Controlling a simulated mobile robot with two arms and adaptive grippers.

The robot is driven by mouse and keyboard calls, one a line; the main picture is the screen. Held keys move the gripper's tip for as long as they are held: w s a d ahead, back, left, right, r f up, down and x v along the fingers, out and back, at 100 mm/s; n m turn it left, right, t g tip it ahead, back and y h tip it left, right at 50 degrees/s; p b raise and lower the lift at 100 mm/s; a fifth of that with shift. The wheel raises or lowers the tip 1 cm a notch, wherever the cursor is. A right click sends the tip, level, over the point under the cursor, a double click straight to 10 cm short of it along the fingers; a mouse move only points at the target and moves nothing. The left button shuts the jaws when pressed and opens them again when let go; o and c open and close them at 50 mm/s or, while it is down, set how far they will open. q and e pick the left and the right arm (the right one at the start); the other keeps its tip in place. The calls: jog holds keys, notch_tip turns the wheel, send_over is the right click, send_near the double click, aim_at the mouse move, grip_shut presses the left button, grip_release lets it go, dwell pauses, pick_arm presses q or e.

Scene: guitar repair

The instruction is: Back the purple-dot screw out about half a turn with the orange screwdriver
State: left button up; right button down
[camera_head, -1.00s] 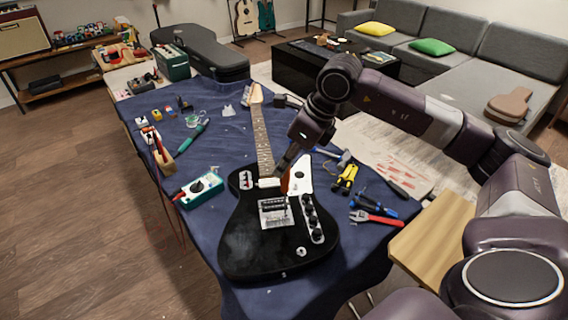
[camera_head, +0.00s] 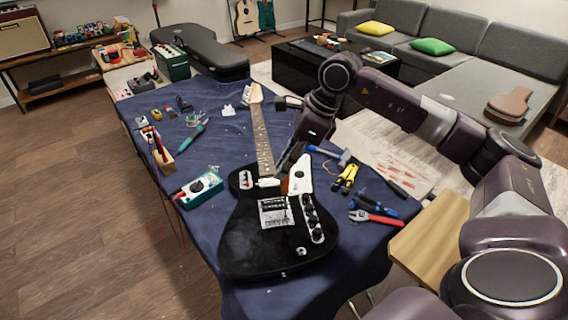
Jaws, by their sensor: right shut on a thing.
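A black electric guitar (camera_head: 248,242) lies face up on the blue cloth, its neck pointing away from me. My right gripper (camera_head: 285,172) is over the guitar's body near the neck joint, beside the white pickguard (camera_head: 301,178). It is shut on the orange screwdriver (camera_head: 284,187), of which only a small orange part shows below the fingers. The screwdriver's tip and the purple-dot screw are too small or hidden to make out, so I cannot tell whether they touch. My left gripper is not in view.
Yellow-handled pliers (camera_head: 345,177), a red-handled wrench (camera_head: 377,217) and a blue-and-black tool (camera_head: 372,205) lie right of the guitar. A teal multimeter (camera_head: 199,189) lies left of it.

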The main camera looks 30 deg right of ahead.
jog(key=n, duration=0.2)
jog(key=n+g+y+p, duration=0.1)
jog(key=n, duration=0.1)
jog(key=shift+a+r+g, duration=0.1)
jog(key=shift+g, duration=0.2)
jog(key=n+g, duration=0.1)
jog(key=n, duration=0.2)
jog(key=shift+s+n, duration=0.1)
jog(key=shift+n, duration=0.2)
jog(key=n+g, duration=0.2)
jog(key=n, duration=0.2)
jog(key=shift+s+f, duration=0.1)
jog(key=shift+f, duration=0.1)
jog(key=n+g+h, duration=0.1)
jog(key=n, duration=0.2)
jog(key=shift+n+b, duration=0.3)
jog(key=shift+r+n+g, duration=0.1)
jog(key=shift+n+g, duration=0.2)
jog(key=shift+n, duration=0.1)
jog(key=shift+s+n, duration=0.1)
jog(key=shift+n, duration=0.3)
jog(key=shift+p, duration=0.3)
jog(key=shift+r, duration=0.3)
